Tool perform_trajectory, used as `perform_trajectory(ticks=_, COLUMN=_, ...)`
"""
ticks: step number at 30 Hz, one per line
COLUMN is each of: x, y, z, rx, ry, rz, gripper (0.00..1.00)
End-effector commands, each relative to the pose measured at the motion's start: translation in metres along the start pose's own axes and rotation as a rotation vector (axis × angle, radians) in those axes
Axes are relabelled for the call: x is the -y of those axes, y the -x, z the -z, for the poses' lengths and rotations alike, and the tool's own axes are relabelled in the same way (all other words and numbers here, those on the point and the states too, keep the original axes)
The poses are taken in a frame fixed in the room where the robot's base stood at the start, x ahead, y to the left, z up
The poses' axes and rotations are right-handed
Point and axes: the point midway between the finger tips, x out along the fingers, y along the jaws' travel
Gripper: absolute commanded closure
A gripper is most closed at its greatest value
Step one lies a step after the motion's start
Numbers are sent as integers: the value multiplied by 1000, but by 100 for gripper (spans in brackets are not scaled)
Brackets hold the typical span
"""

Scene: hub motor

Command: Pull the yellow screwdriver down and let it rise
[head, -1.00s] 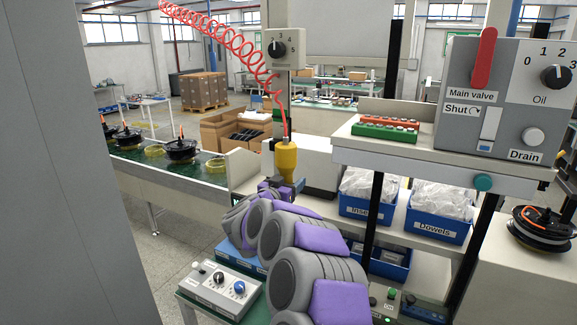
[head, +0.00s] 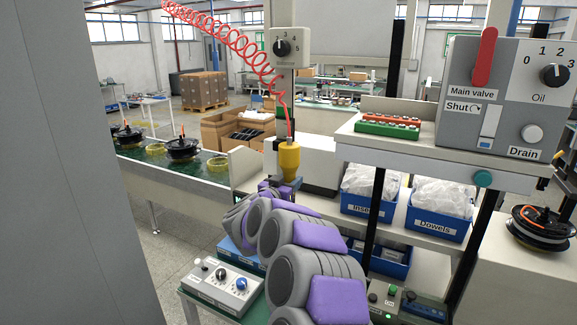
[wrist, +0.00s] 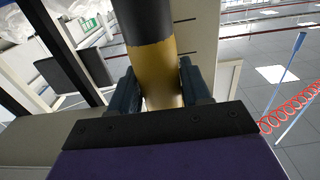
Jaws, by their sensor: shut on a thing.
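The yellow screwdriver (head: 289,160) hangs upright from a red coiled hose (head: 232,45) in the head view. In the wrist view, the screwdriver's yellow body (wrist: 158,75) with a dark end stands between the two fingers of my gripper (wrist: 160,88). My gripper is shut on it, with a finger on each side. In the head view, my gripper (head: 283,186) is at the lower part of the screwdriver, partly hidden behind my purple and grey arm. The screwdriver's tip is hidden in both views.
A conveyor (head: 190,172) with black motor hubs runs at the left. A control box (head: 222,287) sits low in front. Blue bins (head: 438,224) and a shelf with red and green racks (head: 388,128) stand right. A grey panel (head: 60,180) blocks the far left.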

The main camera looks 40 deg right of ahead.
Motion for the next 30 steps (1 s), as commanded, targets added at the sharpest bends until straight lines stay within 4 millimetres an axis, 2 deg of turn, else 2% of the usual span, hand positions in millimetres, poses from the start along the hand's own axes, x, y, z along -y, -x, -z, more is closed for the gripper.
perform_trajectory(ticks=1, x=1, y=0, z=-11, rx=2, ry=3, rz=2, gripper=80)
perform_trajectory(ticks=6, x=1, y=0, z=-38, rx=4, ry=4, rz=3, gripper=80)
perform_trajectory(ticks=30, x=1, y=1, z=-152, rx=3, ry=4, rz=4, gripper=80)
